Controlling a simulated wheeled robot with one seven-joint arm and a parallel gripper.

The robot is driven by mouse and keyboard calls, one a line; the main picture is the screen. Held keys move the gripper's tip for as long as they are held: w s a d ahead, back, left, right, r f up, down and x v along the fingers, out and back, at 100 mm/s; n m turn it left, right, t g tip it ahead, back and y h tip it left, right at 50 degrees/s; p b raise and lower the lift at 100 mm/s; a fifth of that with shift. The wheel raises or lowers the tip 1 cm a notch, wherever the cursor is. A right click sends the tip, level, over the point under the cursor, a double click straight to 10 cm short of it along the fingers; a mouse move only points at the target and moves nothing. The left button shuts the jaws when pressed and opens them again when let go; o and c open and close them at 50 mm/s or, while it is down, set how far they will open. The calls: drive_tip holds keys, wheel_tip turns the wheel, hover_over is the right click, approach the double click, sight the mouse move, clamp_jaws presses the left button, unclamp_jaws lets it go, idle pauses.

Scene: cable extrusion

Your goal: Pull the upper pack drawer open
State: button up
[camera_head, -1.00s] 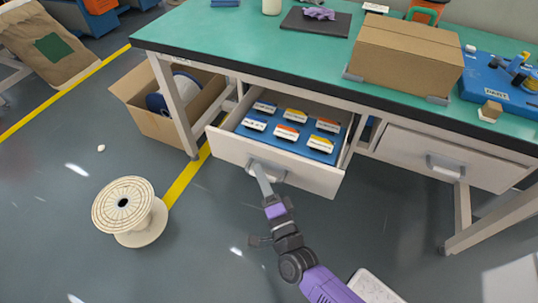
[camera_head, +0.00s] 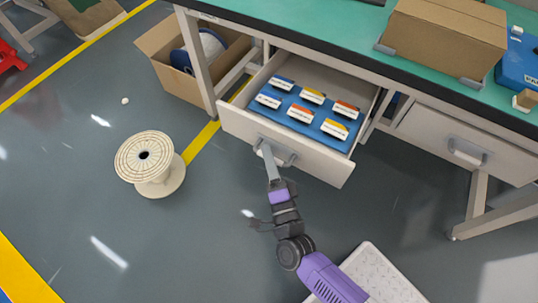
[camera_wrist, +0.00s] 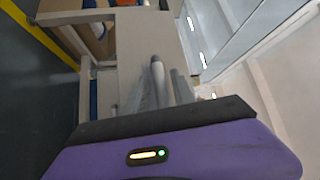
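The pack drawer (camera_head: 300,158) under the left part of the bench stands pulled out, its inside in view in the head view. A blue insert (camera_head: 335,138) in it carries several small packs with white, orange, yellow and blue labels. The drawer's grey bar handle (camera_head: 287,158) is on its front panel. My gripper (camera_head: 268,153) is at the handle's left part and appears shut on it. In the wrist view my gripper (camera_wrist: 160,80) reaches to the pale drawer front (camera_wrist: 135,50); the fingers partly hide the grip.
A green-topped bench (camera_head: 320,25) carries a cardboard box (camera_head: 445,35). A second, closed drawer (camera_head: 460,140) is at right. An open carton (camera_head: 165,75) stands left of the bench leg.

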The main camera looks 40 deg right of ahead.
idle(0.3)
drive_tip(key=v, duration=0.8)
drive_tip(key=shift+w, duration=0.1)
idle(0.4)
